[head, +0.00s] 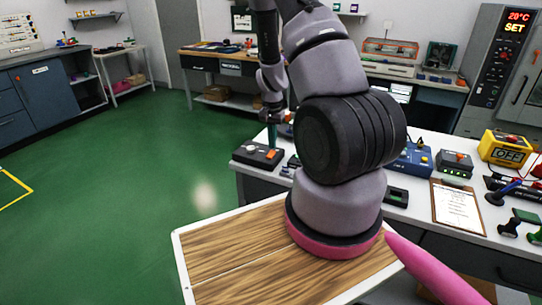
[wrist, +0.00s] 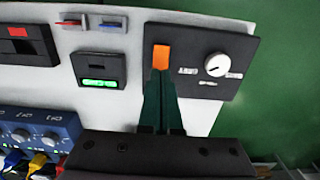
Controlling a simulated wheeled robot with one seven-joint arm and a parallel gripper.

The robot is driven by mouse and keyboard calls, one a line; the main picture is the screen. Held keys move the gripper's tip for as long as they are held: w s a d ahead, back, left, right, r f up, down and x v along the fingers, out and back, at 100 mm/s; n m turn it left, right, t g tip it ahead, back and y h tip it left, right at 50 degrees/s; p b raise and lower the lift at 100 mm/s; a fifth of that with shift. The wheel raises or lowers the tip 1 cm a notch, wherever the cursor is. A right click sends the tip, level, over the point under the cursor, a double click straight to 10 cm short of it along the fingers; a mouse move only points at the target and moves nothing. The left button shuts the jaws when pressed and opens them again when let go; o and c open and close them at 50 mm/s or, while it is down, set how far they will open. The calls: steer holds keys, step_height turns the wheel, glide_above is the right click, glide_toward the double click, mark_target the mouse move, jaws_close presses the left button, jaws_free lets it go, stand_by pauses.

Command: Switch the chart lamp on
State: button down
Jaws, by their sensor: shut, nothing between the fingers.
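The wrist view shows a black control box (wrist: 225,45) with an orange rocker switch (wrist: 160,57) and a white round knob (wrist: 217,65). Small labels beside the knob are too blurred to read. The box also shows at the near table's left end in the head view (head: 250,158). My gripper (wrist: 161,78) is shut and empty, with its dark green fingertips right at the lower edge of the orange switch. I cannot tell whether they touch it. In the head view my gripper (head: 272,143) is over the box. I cannot make out a chart lamp by name.
A black module with a green lit display (wrist: 99,83) and a black box with a red switch (wrist: 20,38) lie left of the control box. A blue unit with knobs (wrist: 35,135) is nearer. A clipboard (head: 459,205) and yellow meter (head: 505,148) are further right on the table.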

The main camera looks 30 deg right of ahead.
mark_target(272, 152)
steer(key=shift+f, duration=1)
stand_by(0.5)
steer(key=shift+r, duration=3.55)
